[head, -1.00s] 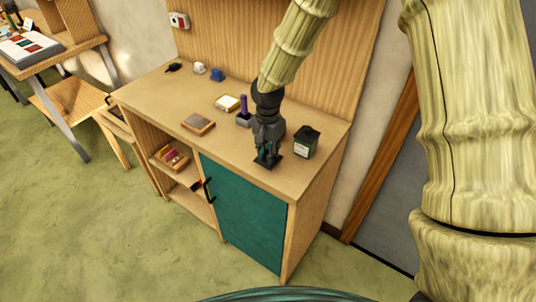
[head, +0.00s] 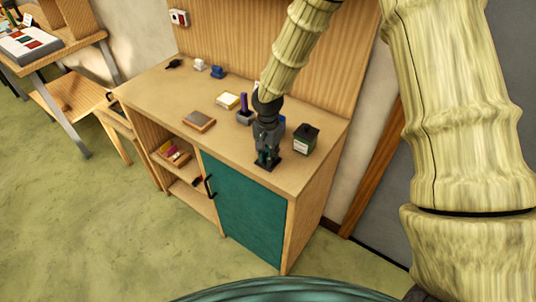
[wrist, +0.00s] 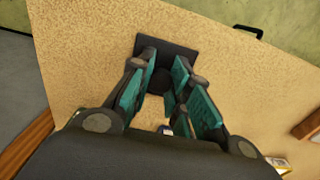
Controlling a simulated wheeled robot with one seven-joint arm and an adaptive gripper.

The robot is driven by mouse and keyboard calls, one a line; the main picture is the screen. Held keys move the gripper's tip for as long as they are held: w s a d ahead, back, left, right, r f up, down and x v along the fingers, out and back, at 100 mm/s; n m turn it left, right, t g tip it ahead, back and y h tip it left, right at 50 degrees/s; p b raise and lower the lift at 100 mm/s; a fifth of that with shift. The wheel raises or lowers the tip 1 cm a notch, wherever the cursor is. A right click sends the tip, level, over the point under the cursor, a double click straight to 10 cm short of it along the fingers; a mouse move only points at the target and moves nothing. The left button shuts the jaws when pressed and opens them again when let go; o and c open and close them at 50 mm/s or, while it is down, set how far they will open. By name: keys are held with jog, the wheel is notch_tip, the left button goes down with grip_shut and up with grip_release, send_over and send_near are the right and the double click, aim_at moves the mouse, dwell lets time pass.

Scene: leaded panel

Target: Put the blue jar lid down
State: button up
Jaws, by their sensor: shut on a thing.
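The blue jar lid (wrist: 148,47) is a dark square plate with a round dark knob, not blue itself. My gripper (wrist: 163,85) is shut on its knob, with teal finger pads on either side. In the head view my gripper (head: 267,157) points down with the lid (head: 272,167) beneath it, near the counter's front edge. I cannot tell whether the lid touches the counter or hangs just above it. The blue jar (head: 282,124) stands behind my gripper, mostly hidden by it.
The wooden counter (head: 240,160) has bare room left of the lid. A dark green jar (head: 305,141) with its own dark lid stands close on the right. A purple item in a grey holder (head: 244,115), a pale box (head: 228,100) and a brown block (head: 199,121) lie to the left.

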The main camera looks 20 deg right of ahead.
jog(key=o, duration=0.9)
jog(key=shift+c, duration=0.2)
notch_tip(320, 180, up, 12)
jog(key=b, duration=0.2)
jog(key=shift+b, duration=0.4)
jog(key=shift+r, duration=0.1)
